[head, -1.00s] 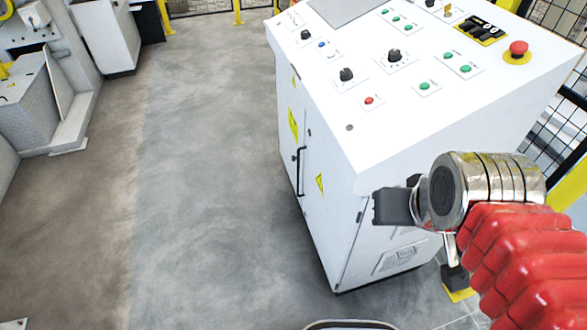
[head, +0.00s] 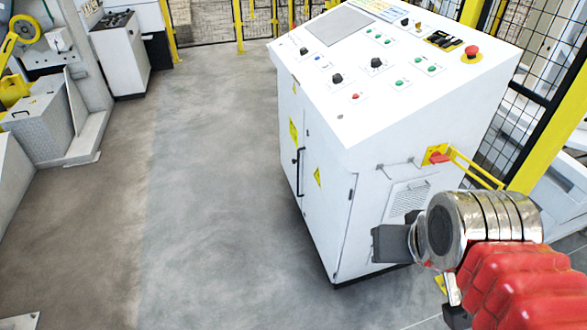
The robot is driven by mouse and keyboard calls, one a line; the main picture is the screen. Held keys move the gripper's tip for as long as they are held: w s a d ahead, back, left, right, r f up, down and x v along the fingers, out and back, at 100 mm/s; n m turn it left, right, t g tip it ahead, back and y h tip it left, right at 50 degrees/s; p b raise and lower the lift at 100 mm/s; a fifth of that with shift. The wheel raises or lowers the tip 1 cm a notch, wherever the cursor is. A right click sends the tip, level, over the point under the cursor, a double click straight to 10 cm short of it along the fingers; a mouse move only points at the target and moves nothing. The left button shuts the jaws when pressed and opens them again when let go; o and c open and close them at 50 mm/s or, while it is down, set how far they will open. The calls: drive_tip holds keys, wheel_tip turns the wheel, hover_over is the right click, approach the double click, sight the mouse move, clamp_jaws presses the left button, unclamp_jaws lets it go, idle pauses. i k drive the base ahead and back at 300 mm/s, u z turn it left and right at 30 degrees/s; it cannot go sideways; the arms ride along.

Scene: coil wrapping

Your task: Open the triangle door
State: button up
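A white control cabinet (head: 388,140) stands right of centre. Its left-facing front has tall doors with a dark vertical handle (head: 299,171). One yellow triangle label (head: 317,177) is on the door panel right of the handle, and a larger yellow label (head: 293,132) is on the panel to its left. The doors look closed. My gripper (head: 422,280) is at the lower right, in front of the cabinet's vented near side and right of the handle, apart from it. Its dark end parts show, but its opening is unclear. I see nothing held.
The cabinet's sloped top carries buttons, knobs and a red emergency button (head: 473,51). A red switch (head: 438,157) with a yellow bracket is on its side. Yellow-framed mesh fencing (head: 540,95) stands at right. Grey machinery (head: 45,110) is at left. The floor (head: 210,190) between is clear.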

sight(328, 190)
drive_tip(key=k, duration=0.3)
drive_tip(key=u, duration=0.2)
drive_tip(key=i, duration=0.55)
drive_tip(key=u, duration=0.6)
drive_tip(key=i, duration=0.7)
drive_tip(key=u, duration=0.7)
drive_tip(key=i, duration=1.95)
drive_tip(key=z, duration=0.1)
